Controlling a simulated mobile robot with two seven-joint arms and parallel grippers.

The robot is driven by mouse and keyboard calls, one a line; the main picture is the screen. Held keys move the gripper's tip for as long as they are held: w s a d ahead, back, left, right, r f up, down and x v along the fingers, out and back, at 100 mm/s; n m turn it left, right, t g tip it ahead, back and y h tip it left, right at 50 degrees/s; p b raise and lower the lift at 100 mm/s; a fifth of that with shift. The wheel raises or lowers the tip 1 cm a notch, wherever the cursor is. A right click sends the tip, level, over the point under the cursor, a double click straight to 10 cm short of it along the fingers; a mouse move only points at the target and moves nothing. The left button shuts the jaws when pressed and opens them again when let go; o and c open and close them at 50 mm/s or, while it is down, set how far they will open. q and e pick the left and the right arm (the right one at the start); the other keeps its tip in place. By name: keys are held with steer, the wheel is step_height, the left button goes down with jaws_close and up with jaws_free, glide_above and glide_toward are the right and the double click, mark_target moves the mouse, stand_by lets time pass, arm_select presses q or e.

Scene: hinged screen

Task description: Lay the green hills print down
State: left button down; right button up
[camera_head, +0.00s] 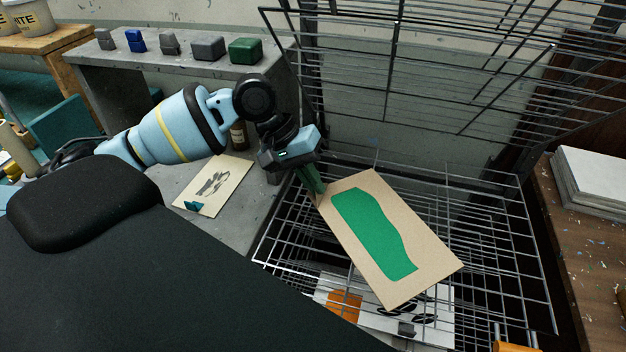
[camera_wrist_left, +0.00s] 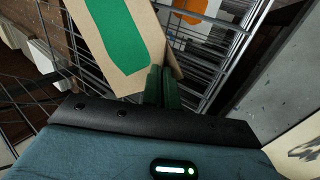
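The green hills print (camera_head: 371,232) is a tan sheet with a green wavy shape. It is over the wire rack shelf (camera_head: 483,252), tilted; I cannot tell if any edge touches the wires. My left gripper (camera_head: 317,188) is at the sheet's upper left corner, its green fingers shut on it. In the left wrist view the print (camera_wrist_left: 113,40) extends from the fingers (camera_wrist_left: 163,88) towards the top left. My right gripper is not in view.
Raised wire shelves (camera_head: 430,70) stand behind the open shelf. Orange and black prints (camera_head: 345,303) lie below it. A grey bench (camera_head: 235,205) at left holds another print (camera_head: 214,184) and several small blocks. White sheets (camera_head: 592,180) are stacked at right.

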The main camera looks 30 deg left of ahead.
arm_select(q)
steer(key=shift+f, duration=0.45)
stand_by(0.3)
steer(key=c, duration=1.6)
jaws_free()
steer(key=shift+c, duration=0.5)
steer(key=shift+r, duration=3.5)
